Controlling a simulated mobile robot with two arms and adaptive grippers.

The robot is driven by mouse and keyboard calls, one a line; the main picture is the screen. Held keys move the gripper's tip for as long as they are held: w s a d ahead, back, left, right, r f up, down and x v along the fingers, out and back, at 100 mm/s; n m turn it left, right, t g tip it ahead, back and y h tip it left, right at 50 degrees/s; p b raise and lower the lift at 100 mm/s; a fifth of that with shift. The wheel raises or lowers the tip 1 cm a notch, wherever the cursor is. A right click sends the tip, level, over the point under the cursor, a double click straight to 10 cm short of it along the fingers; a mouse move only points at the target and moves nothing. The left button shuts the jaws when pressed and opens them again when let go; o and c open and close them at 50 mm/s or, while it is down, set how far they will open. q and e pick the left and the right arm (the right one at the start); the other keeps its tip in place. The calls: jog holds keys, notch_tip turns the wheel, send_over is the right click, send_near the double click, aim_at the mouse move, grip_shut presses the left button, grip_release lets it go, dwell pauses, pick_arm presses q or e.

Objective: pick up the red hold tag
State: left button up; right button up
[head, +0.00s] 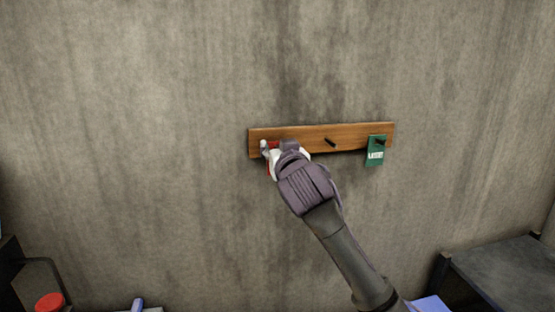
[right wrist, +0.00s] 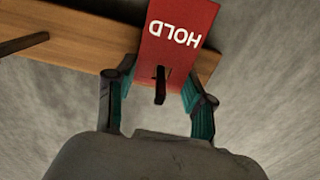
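The red hold tag (right wrist: 178,32) hangs on the wooden peg rail (right wrist: 70,38) in the right wrist view, with a dark peg poking out through it. Its white HOLD lettering reads upside down there. My right gripper (right wrist: 158,88) has one finger at each side edge of the tag. I cannot tell whether the fingers press on it. In the head view my right gripper (head: 276,152) is at the rail's left end and hides most of the red tag (head: 273,144). My left gripper is not in view.
A green tag (head: 375,153) hangs at the right end of the rail (head: 350,136). A bare peg (head: 331,142) stands between the two tags. A dark surface (head: 510,262) is at lower right, and a red round object (head: 49,302) at lower left. The wall around is clear.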

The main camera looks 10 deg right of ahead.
dwell(0.3)
jog(key=shift+r+b, duration=0.15)
jog(key=shift+b, duration=0.35)
jog(key=shift+s, duration=0.35)
jog(key=s+b, duration=0.4)
jog(key=s, duration=1.3)
jog(key=shift+s+r, duration=0.15)
